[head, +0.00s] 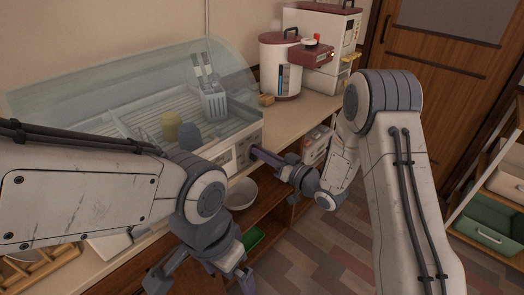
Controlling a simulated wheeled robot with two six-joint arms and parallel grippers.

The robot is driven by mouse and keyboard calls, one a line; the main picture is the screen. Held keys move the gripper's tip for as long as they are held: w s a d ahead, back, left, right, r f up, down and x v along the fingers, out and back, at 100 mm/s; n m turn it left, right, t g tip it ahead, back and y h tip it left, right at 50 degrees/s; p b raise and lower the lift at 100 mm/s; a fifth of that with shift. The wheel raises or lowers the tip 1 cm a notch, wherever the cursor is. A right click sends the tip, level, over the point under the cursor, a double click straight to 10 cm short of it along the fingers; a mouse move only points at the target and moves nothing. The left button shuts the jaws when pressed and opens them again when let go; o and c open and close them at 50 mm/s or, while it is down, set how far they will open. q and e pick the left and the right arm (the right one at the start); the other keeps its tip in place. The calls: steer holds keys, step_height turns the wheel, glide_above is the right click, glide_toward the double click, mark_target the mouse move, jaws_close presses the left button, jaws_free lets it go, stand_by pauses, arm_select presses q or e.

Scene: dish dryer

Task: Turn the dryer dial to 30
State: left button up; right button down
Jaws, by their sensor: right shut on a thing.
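The dish dryer (130,118) stands on the counter at the left, with a clear curved lid and a pale control panel (228,160) at its front right. My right gripper (257,153) reaches in from the right and is shut at the panel's right end, on the dial. The dial is hidden by the fingers, so its setting cannot be read. My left gripper (203,284) hangs low in front of the counter, with its fingers spread and nothing seen between them.
A yellow cup (171,126), a blue-grey cup (189,137) and a cutlery holder (212,101) are in the dryer. A white bowl (241,193) sits on the shelf below. The floor at lower right is clear.

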steer(key=m+p, duration=0.3)
steer(key=m, duration=0.4)
steer(key=f+m+p, duration=0.1)
steer(key=m+p, duration=0.2)
steer(key=m, duration=0.5)
steer(key=f+m+p, duration=0.1)
steer(key=m+p, duration=0.2)
steer(key=m, duration=0.4)
steer(key=shift+w+d+f+m, duration=0.15)
steer(key=shift+d+m, duration=0.1)
steer(key=shift+m, duration=0.15)
steer(key=c, duration=0.8)
jaws_free()
steer(key=shift+c, duration=0.2)
steer(key=b+v, duration=0.1)
steer(key=v, duration=0.9)
steer(key=shift+s+d, duration=0.15)
steer(key=shift+s, duration=0.05)
